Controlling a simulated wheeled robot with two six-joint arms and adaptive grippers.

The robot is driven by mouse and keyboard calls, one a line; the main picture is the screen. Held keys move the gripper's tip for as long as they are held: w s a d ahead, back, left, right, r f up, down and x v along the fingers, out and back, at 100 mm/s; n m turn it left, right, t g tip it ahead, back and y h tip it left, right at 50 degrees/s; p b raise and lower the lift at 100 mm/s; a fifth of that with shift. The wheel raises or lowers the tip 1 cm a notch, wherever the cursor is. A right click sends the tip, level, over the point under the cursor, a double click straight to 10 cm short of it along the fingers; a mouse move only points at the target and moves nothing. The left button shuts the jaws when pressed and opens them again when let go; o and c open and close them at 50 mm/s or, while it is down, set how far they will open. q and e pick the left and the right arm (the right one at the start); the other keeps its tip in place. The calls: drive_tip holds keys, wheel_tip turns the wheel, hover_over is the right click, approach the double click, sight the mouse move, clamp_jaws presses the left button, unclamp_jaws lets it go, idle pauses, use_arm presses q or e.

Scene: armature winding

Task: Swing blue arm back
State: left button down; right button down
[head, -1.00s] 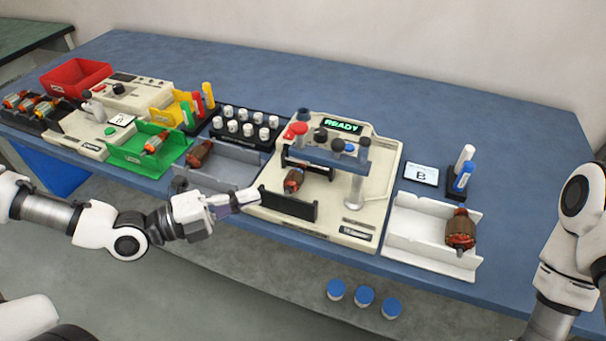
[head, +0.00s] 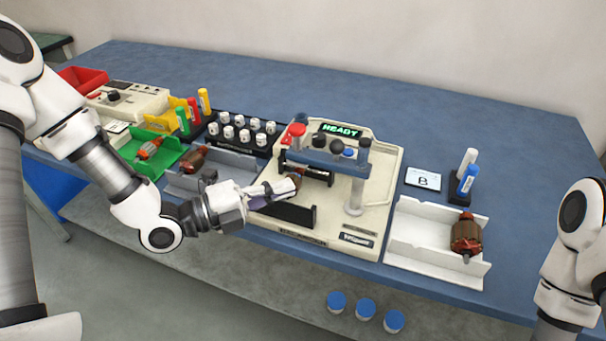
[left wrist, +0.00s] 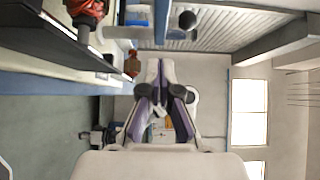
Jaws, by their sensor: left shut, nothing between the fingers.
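The winding machine (head: 378,185) is a cream unit with a green READY display. Its blue arm (head: 325,163) lies level across the machine, with a black ball knob (head: 319,140) and other small knobs along it. A copper armature (head: 296,188) sits in the machine beneath the arm, partly hidden by my gripper. My left gripper (head: 290,186) is shut and empty, its tips in front of the armature and below the arm's left end; contact cannot be told. In the left wrist view my shut fingers (left wrist: 160,64) show below a black ball knob (left wrist: 187,20).
A white tray (head: 415,235) with an armature stands right of the machine. A grey tray (head: 235,165), a green bin (head: 160,165) and a black rack (head: 215,143) of white spools stand left. My right arm is at the right edge. The table behind the machine is clear.

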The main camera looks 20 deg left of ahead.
sight(321, 166)
use_arm(q)
drive_tip(key=x, duration=0.2)
drive_tip(key=shift+w+d, duration=0.2)
drive_tip(key=shift+d, duration=0.15)
drive_tip(key=w, duration=0.3)
drive_tip(key=shift+w+d+p, duration=0.1)
drive_tip(key=shift+w+p, duration=0.25)
drive_tip(key=shift+p, duration=0.05)
drive_tip(key=shift+w, duration=0.25)
drive_tip(key=shift+w, duration=0.1)
